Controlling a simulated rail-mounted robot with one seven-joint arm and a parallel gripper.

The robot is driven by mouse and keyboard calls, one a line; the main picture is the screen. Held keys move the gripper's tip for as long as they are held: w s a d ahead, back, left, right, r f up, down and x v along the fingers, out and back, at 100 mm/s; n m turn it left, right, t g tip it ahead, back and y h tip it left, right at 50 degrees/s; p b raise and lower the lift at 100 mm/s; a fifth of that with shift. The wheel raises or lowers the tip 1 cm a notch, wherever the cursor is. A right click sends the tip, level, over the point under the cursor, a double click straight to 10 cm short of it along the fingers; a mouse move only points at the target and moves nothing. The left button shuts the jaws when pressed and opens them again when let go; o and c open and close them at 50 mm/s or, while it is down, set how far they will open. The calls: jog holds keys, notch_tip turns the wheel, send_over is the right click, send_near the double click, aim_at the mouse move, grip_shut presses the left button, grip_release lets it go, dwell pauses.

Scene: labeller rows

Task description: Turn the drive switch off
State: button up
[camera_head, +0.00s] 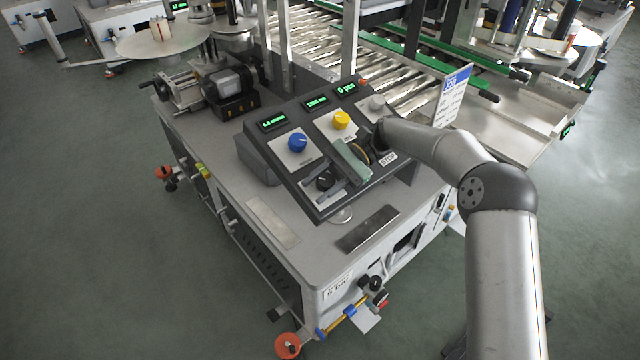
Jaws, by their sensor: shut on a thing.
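The tilted control panel (285,165) of the labeller stands in the middle of the view. A black rotary switch (324,182) sits low on this panel; I take it for the drive switch, but its label is too small to read. My gripper (328,183) reaches in from the right, low over the panel, and its grey fingers are shut on the black switch. The fingers and hand hide part of the switch, so its pointer position cannot be told.
A blue knob (297,142) and a yellow knob (340,120) are close by on the panel, below green displays (316,102). A grey knob (377,102) and the STOP label (388,158) are near my wrist. A sign (453,97) stands behind my arm.

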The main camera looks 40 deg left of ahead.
aim_at(333, 177)
jog(key=o, duration=1)
jog(key=v, duration=0.9)
jog(key=shift+w+d, duration=0.1)
jog(key=shift+w, duration=0.05)
jog(key=shift+w+r+p, duration=0.15)
jog(key=shift+r+p, duration=0.5)
jog(key=shift+p, duration=0.6)
jog(key=shift+w+d+r+p, duration=0.15)
jog(key=shift+w+p, duration=0.4)
jog(key=shift+p, duration=0.55)
jog(key=shift+w+d+f+p, duration=0.3)
jog(key=shift+w+p, duration=0.15)
jog(key=shift+p, duration=0.05)
